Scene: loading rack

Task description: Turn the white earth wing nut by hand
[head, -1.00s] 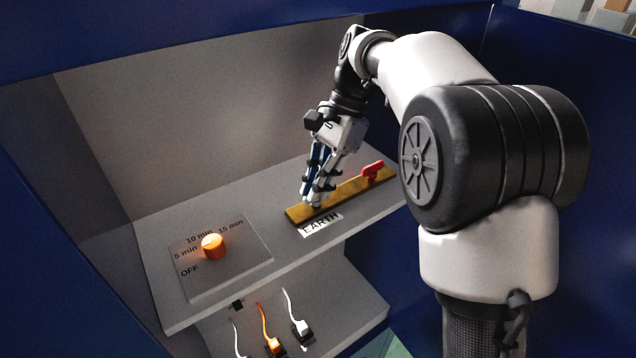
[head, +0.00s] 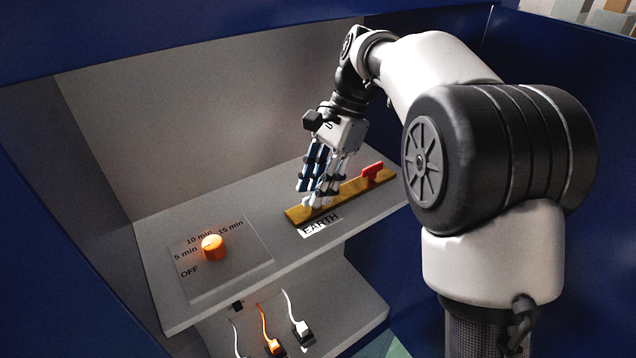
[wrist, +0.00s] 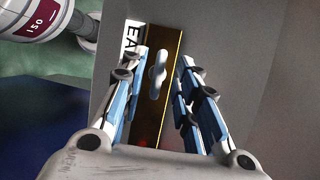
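The white earth wing nut (wrist: 157,73) stands on the brass bar (wrist: 160,115) in the wrist view, its wings lying roughly along the bar. My gripper (wrist: 160,63) is open, with one finger on each side of the nut and a visible gap on both sides. In the head view my gripper (head: 315,198) points down at the left part of the brass bar (head: 349,193), behind the EARTH label (head: 320,225). There the fingers largely hide the nut. I cannot tell the exact height of the fingertips over the bar.
A red wing-shaped handle (head: 372,172) stands at the bar's right end. An orange timer knob (head: 213,247) sits on a plate at the shelf's left. Plugs with cables (head: 302,330) are on the lower shelf. Walls enclose the shelf; its middle is clear.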

